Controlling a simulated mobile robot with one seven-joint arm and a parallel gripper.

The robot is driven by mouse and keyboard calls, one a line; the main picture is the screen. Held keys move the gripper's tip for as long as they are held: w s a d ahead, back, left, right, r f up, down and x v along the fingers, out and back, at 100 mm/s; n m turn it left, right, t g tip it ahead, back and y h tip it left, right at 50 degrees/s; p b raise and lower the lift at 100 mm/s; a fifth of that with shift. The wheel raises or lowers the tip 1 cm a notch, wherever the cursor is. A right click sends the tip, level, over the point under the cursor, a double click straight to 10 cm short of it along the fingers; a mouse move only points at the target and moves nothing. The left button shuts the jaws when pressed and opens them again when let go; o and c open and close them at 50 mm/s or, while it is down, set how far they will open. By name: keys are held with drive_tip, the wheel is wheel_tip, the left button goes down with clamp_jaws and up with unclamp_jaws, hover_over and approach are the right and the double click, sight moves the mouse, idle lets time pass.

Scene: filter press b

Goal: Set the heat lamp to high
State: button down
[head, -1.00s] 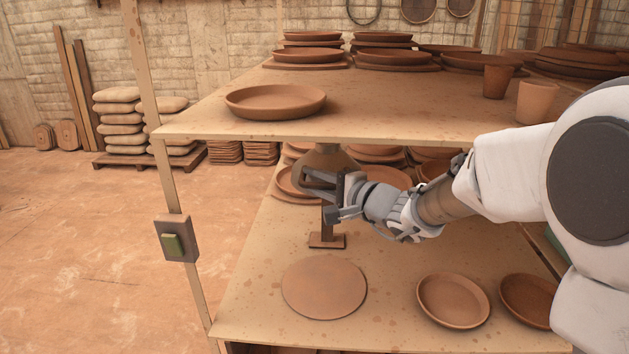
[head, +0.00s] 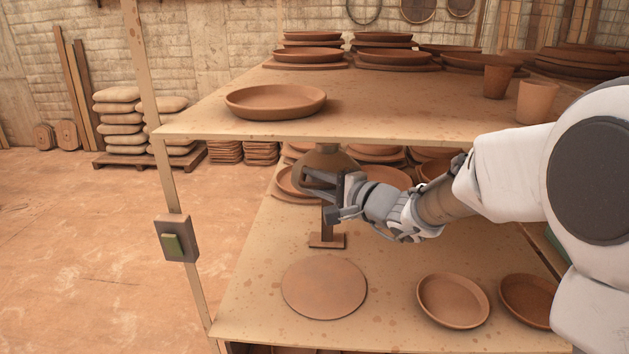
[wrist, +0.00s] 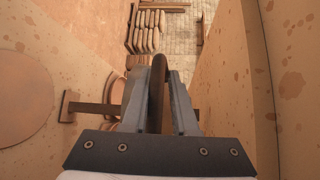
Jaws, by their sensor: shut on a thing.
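The heat lamp stands on the lower shelf, with a brown shade (head: 326,160) just under the upper shelf. Its dark post and flat rectangular base (head: 327,241) show below my gripper; part of the lamp is hidden behind the gripper. My gripper (head: 318,186) reaches in from the right at the lamp, just under the shade. In the wrist view my gripper (wrist: 158,90) is shut on a curved brown part of the lamp (wrist: 157,92). The lamp's base (wrist: 68,106) shows at the left there. I cannot tell the lamp's setting.
The upper shelf (head: 210,124) is close above my gripper and holds dishes and pots. A round disc (head: 324,287) and two dishes (head: 453,300) lie on the lower shelf. Open floor lies left.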

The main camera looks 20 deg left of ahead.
drive_tip(key=shift+r, duration=2.3)
drive_tip(key=c, duration=0.8)
unclamp_jaws()
drive_tip(key=shift+c, duration=0.2)
drive_tip(key=shift+d, duration=0.1)
drive_tip(key=b+v, duration=0.2)
drive_tip(key=v, duration=1.5)
drive_tip(key=shift+s+d+f, duration=0.1)
drive_tip(key=shift+d, duration=0.05)
